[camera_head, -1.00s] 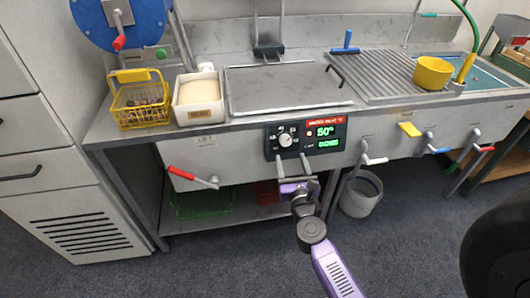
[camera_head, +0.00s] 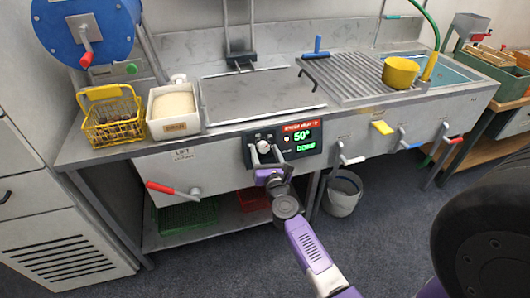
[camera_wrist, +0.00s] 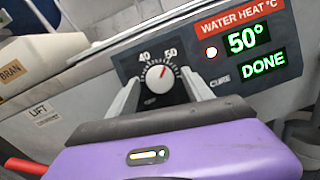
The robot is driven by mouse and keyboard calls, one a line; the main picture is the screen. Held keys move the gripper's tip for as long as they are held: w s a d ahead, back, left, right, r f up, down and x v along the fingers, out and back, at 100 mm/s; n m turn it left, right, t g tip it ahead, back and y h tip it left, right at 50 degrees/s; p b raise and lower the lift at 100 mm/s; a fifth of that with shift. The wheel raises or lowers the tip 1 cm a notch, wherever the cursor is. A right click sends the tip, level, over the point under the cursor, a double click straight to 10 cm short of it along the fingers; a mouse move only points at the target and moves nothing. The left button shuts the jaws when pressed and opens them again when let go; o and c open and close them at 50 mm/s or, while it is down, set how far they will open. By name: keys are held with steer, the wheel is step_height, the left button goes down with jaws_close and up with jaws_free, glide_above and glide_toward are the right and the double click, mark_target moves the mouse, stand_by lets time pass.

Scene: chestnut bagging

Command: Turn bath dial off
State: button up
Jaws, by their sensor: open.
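The bath dial (camera_wrist: 160,84) is a white round knob with a red pointer, on a dark panel marked 40 and 50. Its pointer leans a little right of straight up, toward the 50. In the head view the dial (camera_head: 264,145) sits on the front of the steel counter. My gripper (camera_wrist: 162,92) is open, one finger left and one right of the dial, with gaps at both sides. Contact cannot be made out. In the head view my gripper (camera_head: 266,154) reaches up to the panel from below.
The display (camera_wrist: 252,50) reads 50° and DONE, with a red lamp lit beside it. A red-handled lever (camera_head: 172,189) juts out left of the panel and a white-handled one (camera_head: 350,159) right. A grey bucket (camera_head: 344,195) stands below.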

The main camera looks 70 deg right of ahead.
jaws_close()
